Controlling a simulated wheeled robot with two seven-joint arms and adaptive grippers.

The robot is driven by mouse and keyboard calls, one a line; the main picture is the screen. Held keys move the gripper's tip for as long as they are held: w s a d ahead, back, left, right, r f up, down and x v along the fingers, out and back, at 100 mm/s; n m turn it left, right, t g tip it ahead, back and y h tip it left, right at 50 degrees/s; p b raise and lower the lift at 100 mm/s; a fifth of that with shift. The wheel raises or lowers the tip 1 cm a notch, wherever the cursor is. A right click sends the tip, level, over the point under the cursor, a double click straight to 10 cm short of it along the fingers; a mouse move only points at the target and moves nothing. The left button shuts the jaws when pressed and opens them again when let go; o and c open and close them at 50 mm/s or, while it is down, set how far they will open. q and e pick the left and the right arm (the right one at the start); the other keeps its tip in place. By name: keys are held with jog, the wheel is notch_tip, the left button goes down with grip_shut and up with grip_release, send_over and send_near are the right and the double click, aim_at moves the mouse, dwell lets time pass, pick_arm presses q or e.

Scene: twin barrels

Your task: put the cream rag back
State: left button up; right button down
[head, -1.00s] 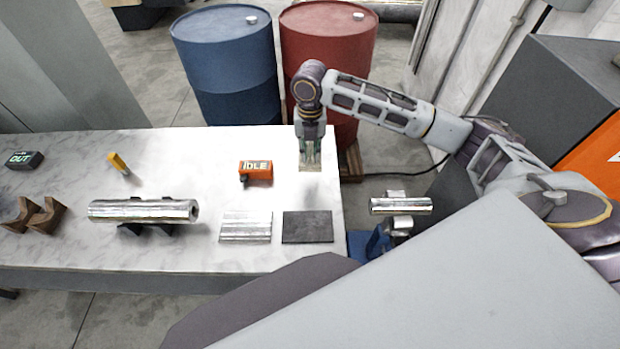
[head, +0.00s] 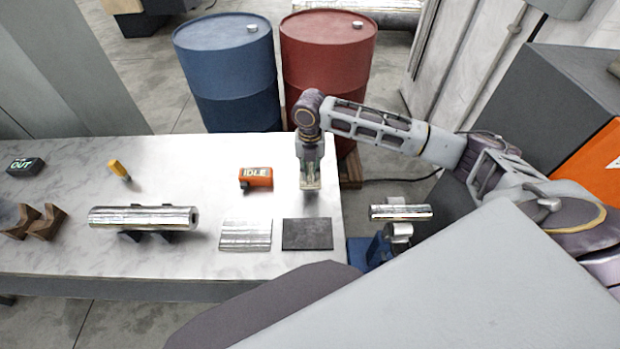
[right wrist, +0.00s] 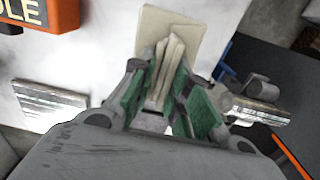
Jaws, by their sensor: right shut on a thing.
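My right gripper (head: 310,184) is near the right end of the white marble table, behind the dark square plate (head: 307,234). It is shut on the cream rag, whose pale square (right wrist: 185,22) with a pinched fold shows between the green-padded fingers in the right wrist view. In the head view only a small pale bit of the rag shows under the fingertips. I cannot tell whether the rag's underside touches the table. My left gripper cannot be made out.
An orange IDLE box (head: 256,178) stands left of the right gripper. A ridged silver plate (head: 246,234), a metal cylinder on supports (head: 143,217), a yellow item (head: 119,169) and brown blocks (head: 45,221) are farther left. Blue (head: 228,75) and red (head: 328,60) barrels stand behind the table.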

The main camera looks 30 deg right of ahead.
aim_at(310, 178)
jog(key=shift+f, duration=2.45)
jog(key=shift+f, duration=0.1)
jog(key=c, duration=1.4)
grip_release()
jog(key=shift+o, duration=0.2)
jog(key=shift+r, duration=6.1)
